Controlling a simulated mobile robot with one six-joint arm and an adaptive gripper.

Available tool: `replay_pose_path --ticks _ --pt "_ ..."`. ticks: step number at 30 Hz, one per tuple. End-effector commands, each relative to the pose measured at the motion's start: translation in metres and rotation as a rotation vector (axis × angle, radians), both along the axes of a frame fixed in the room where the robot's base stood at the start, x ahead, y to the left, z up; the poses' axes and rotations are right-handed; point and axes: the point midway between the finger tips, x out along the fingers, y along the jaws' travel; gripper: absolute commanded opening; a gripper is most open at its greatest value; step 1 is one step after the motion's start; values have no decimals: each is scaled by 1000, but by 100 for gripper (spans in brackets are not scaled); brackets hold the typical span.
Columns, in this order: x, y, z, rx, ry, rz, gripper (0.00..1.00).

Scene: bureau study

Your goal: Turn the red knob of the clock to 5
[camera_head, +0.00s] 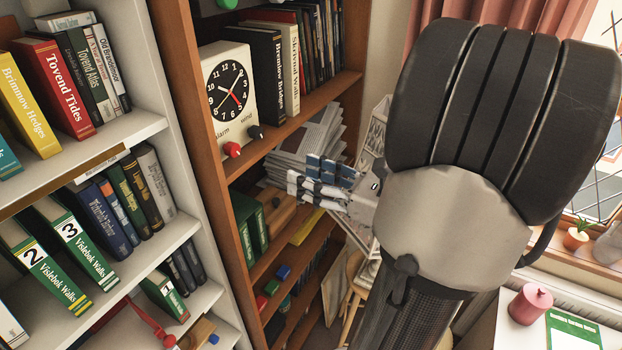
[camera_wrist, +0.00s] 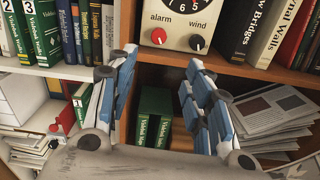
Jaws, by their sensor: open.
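The white clock (camera_head: 219,119) with a round black dial (camera_head: 228,88) stands on a wooden shelf. In the wrist view the red knob (camera_wrist: 158,36) is at upper centre, with the clock face (camera_wrist: 176,22) cut off by the top edge. My gripper (camera_head: 306,176) is open and empty, below and right of the clock, apart from the knob. In the wrist view its fingers (camera_wrist: 160,72) spread below the knob.
A black knob (camera_head: 255,132), labelled "wind", sits right of the red one. Dark books (camera_head: 268,75) stand close right of the clock. Stacked papers (camera_head: 308,140) lie on the shelf below, near my gripper. Green books (camera_wrist: 153,117) stand behind the finger gap.

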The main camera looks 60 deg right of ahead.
Motion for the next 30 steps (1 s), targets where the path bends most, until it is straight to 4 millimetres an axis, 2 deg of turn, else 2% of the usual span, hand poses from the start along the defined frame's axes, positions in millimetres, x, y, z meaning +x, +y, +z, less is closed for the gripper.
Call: replay_pose_path --ticks 1,5,17,21,30 --pt "7 1 -7 -36 1 7 46" --pt "18 0 -10 -116 1 7 46" --pt "53 7 -5 -383 -33 6 46" --pt "82 10 1 -378 -34 11 46" --pt "143 14 1 -378 -34 9 46"
